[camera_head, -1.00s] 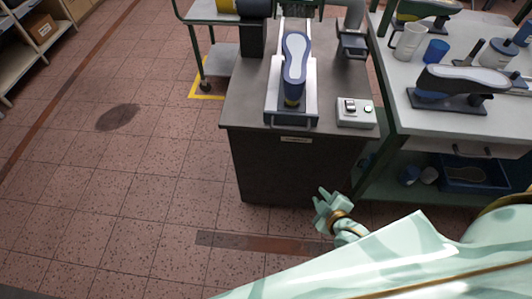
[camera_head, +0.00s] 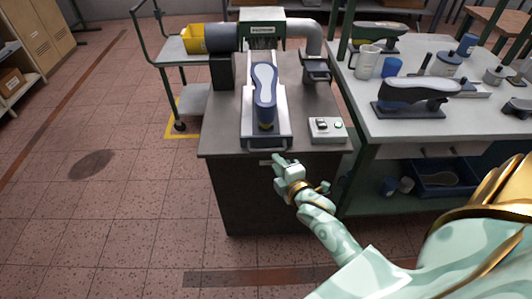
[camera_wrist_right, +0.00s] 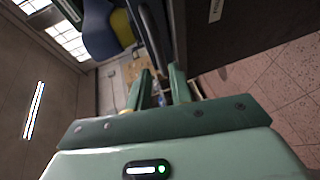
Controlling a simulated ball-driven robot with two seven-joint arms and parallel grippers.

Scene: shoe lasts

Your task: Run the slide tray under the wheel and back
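The slide tray (camera_head: 284,126) is a pale metal carriage on the dark bench. It carries a blue shoe last with a white sole (camera_head: 264,84), and its handle (camera_head: 266,144) faces me. The green machine housing (camera_head: 262,29) stands behind the tray; the wheel itself is not clearly visible. My right gripper (camera_head: 286,170) is just in front of the bench's front edge, near and below the handle. In the right wrist view, its two fingers (camera_wrist_right: 160,90) are apart, and a dark curved bar, apparently the handle (camera_wrist_right: 152,38), lies beyond their tips. My left gripper is out of view.
A white-topped table (camera_head: 440,125) with lasts, cups and jars stands at the right. The left floor is open.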

